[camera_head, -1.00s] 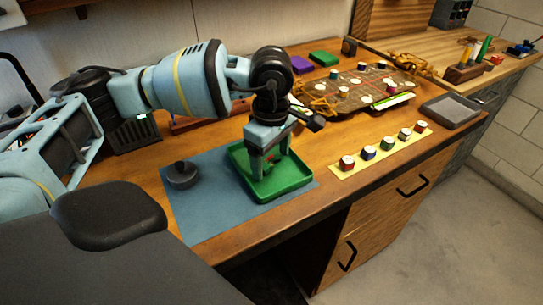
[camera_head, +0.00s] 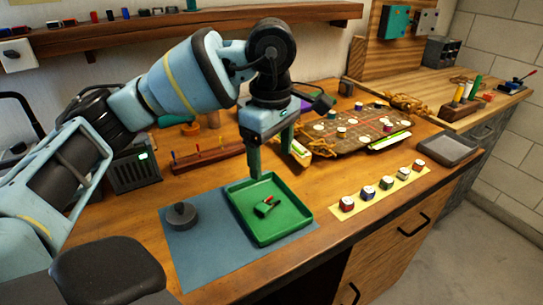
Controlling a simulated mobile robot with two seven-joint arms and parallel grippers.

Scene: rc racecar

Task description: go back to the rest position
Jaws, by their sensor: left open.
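My left gripper (camera_head: 270,157) hangs above the far edge of the green tray (camera_head: 300,227), open and empty, pointing down. The tray lies on a blue mat (camera_head: 215,258) on the wooden workbench. A small dark part with a red bit (camera_head: 266,208) lies in the tray, apart from my gripper. My right gripper does not show.
A dark round knob-like piece (camera_head: 182,217) stands on the mat. Several small capped pots stand on a yellow strip (camera_head: 404,181) at the right. Behind are a game-board-like panel (camera_head: 352,138), a grey tray (camera_head: 449,148) and a rack of small tools (camera_head: 203,158).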

